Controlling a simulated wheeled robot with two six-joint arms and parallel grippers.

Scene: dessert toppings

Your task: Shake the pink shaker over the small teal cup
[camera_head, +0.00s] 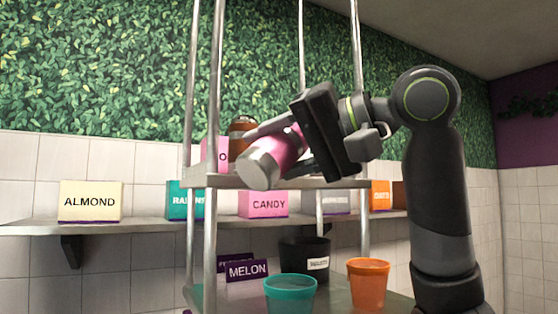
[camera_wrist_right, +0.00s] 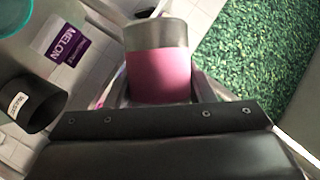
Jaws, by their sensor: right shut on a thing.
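The pink shaker (camera_head: 278,153) is in my right gripper (camera_head: 292,150), which is shut on it. It is tilted, with its grey end pointing down to the left, in front of the rack's upper shelf. The shaker also shows in the right wrist view (camera_wrist_right: 160,75), between the fingers of the right gripper (camera_wrist_right: 158,92). The small teal cup (camera_head: 290,295) stands upright on the lower shelf, below the shaker and slightly to its right in the head view. The cup's base is cut off by the frame. My left gripper is not in view.
An orange cup (camera_head: 368,285) stands right of the teal cup, with a black container (camera_head: 304,255) behind. A purple MELON sign (camera_head: 248,270) is to the left. Metal posts (camera_head: 212,150) frame the rack. A brown-topped container (camera_head: 241,130) stands on the upper shelf. ALMOND (camera_head: 90,202) and CANDY (camera_head: 264,204) boxes sit behind.

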